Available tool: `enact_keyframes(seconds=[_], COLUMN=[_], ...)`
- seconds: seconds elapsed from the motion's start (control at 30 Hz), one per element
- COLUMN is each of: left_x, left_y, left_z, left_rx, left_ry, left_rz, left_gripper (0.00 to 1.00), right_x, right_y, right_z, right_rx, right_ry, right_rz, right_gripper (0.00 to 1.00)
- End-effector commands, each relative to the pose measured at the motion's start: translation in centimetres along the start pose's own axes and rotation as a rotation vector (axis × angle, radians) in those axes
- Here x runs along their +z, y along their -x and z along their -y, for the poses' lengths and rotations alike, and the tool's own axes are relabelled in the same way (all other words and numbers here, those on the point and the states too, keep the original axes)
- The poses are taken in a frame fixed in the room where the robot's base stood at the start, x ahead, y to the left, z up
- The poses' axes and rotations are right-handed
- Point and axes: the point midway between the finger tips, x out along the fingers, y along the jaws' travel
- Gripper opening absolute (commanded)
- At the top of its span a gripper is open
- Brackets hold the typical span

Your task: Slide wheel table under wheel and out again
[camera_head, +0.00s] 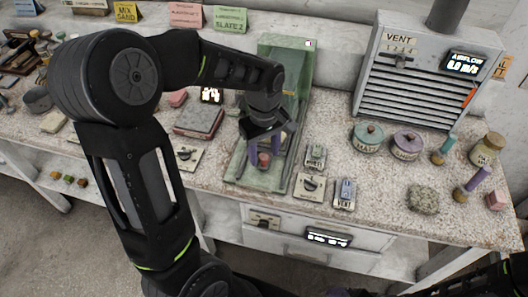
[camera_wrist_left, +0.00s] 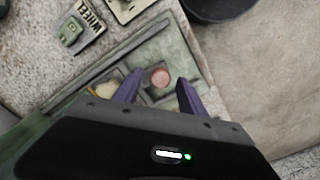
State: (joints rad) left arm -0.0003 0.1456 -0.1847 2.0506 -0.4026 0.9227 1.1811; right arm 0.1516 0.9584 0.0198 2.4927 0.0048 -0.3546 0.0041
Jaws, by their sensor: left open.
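The green machine (camera_head: 240,178) stands at the middle of the bench, with a tall green see-through back. A round reddish knob (camera_head: 264,160) is at its front, apparently on the sliding table; it also shows in the left wrist view (camera_wrist_left: 160,77). My left gripper (camera_head: 267,150) is open, its purple fingers pointing down on either side of the knob. In the left wrist view the open fingers (camera_wrist_left: 161,76) straddle the knob, and I cannot tell if they touch it. A plate marked WHEEL (camera_wrist_left: 85,18) lies beside the machine. The wheel itself is hidden or not distinguishable behind my arm.
Lidded pots (camera_head: 367,138), (camera_head: 407,145) and a grey vent cabinet (camera_head: 425,70) are further right.

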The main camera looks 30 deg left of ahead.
Motion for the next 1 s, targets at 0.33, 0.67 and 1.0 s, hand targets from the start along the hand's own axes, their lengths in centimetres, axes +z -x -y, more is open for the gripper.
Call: enact_keyframes(seconds=[0.33, 0.67, 1.0], left_x=[0.0, 0.0, -0.2], left_y=[5.3, 7.2, 6.0], left_z=[-0.1, 0.0, 0.1], left_rx=[0.004, 0.0, -0.014], left_ry=[0.0, -0.001, 0.004], left_rz=[-0.002, 0.0, 0.005], left_gripper=[0.48, 0.48, 0.47], right_x=[-0.1, -0.1, -0.1], right_y=[-0.5, -0.6, -1.1], right_z=[-0.1, -0.2, -0.4], right_rx=[-0.002, -0.002, -0.003], right_ry=[0.001, 0.002, 0.001], right_rz=[-0.002, -0.002, -0.003], right_gripper=[1.0, 1.0, 1.0])
